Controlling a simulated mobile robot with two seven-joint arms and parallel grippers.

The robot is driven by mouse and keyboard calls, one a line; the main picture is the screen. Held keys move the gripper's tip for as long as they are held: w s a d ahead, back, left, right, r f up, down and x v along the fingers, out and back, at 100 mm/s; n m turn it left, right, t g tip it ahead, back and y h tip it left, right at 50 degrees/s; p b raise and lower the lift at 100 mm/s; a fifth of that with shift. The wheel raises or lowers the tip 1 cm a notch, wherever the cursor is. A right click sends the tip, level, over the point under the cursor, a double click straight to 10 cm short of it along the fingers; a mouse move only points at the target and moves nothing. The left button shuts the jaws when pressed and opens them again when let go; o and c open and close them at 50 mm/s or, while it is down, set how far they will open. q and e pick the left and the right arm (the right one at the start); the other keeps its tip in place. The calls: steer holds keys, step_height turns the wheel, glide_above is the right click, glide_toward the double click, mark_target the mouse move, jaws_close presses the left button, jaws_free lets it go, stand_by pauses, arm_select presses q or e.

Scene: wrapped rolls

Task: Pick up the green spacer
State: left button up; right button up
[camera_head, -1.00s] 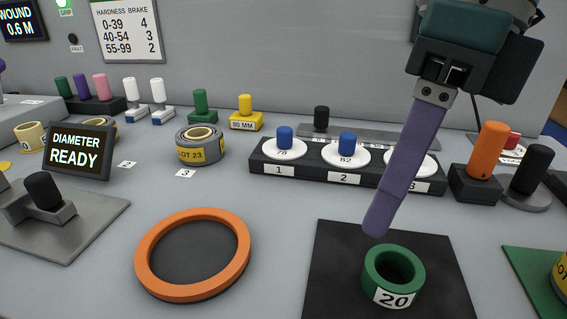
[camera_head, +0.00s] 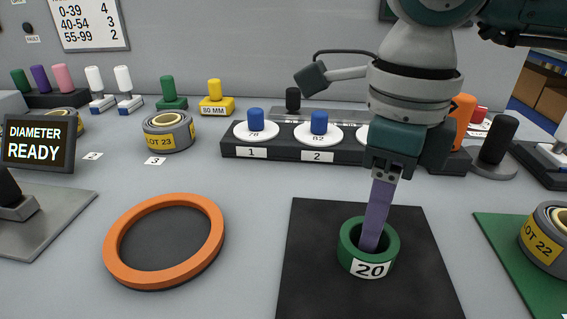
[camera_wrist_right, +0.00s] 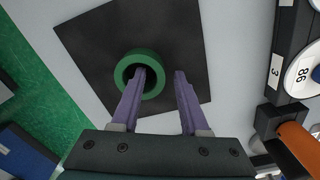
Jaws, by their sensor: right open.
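The green spacer (camera_head: 368,262), a short ring labelled 20, stands on a black square mat (camera_head: 420,285) in the head view. It also shows in the wrist view (camera_wrist_right: 126,72). My right gripper (camera_wrist_right: 160,72) is open and points down at it with purple fingers. In the wrist view one fingertip is at the spacer's hole and the other is outside the ring, over the mat. In the head view the visible finger (camera_head: 375,220) reaches into the hole; the other finger is hidden. Whether they touch the wall is unclear. My left gripper is out of view.
An orange ring (camera_head: 115,265) lies left of the mat. A black rack (camera_head: 235,150) with blue-knobbed discs stands behind. A roll marked LOT 22 (camera_head: 541,240) sits on a green mat (camera_head: 505,260) at right. Grey table is free between the orange ring and black mat.

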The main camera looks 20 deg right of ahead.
jaws_close()
stand_by(0.3)
stand_by(0.3)
